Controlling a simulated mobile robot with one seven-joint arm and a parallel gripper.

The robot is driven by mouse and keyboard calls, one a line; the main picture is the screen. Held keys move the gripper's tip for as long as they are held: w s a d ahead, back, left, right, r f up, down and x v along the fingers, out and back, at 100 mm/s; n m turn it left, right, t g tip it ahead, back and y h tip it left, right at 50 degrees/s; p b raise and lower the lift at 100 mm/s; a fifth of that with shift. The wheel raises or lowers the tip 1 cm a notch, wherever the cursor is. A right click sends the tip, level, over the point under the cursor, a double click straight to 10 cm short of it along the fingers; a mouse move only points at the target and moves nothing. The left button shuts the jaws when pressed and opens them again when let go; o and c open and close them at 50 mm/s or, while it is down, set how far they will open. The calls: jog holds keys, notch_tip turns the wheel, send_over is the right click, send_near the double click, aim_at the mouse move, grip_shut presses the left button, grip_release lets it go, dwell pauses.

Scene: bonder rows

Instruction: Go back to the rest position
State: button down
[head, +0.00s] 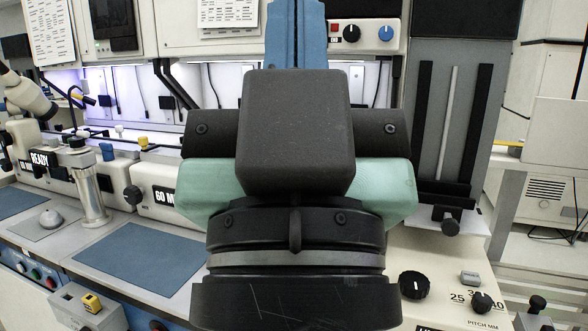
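My gripper (297,150) fills the middle of the head view, seen from behind. Its dark wrist and housing, with a pale green part on either side, stand upright in front of the bench. A dark block at its centre covers much of the hand. A blue upright part rises above that block to the top edge; I cannot tell whether it belongs to the gripper. The fingertips cannot be made out, so opening and any held thing are unclear.
A bench with bonder machines runs along the left, with blue mats (140,259) and a metal post (91,190). A microscope eyepiece (31,98) is at far left. A cream control panel with black knobs (413,284) is at right, below a grey upright slide (449,115).

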notch_tip(320, 180, up, 20)
jog(key=p, duration=1.7)
jog(key=shift+a, duration=0.15)
jog(key=shift+f, duration=0.15)
